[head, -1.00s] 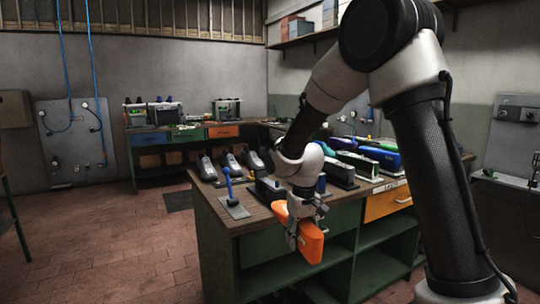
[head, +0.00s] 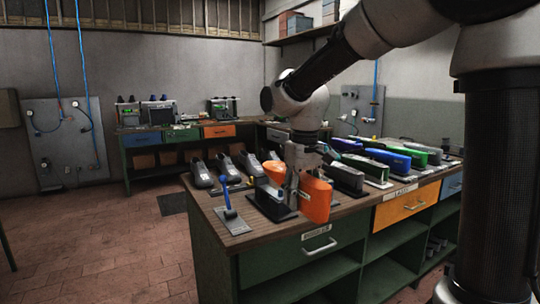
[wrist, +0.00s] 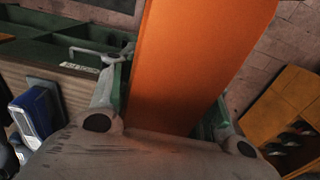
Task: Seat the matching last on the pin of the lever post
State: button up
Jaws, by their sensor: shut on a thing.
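My gripper (head: 292,196) is shut on an orange last (head: 316,202) and holds it at the front of the bench. A blue-handled lever (head: 228,200) stands on a grey plate at the bench's left front corner. I cannot make out a pin. Whether the last touches anything below is unclear.
Several coloured lasts (head: 388,158) stand in a row on the right of the bench. Several grey shoes (head: 226,170) stand behind the lever. The bench (head: 210,198) has open shelves and drawers below.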

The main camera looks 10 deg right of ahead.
aim_at(222, 178)
jog(key=i, duration=1.1)
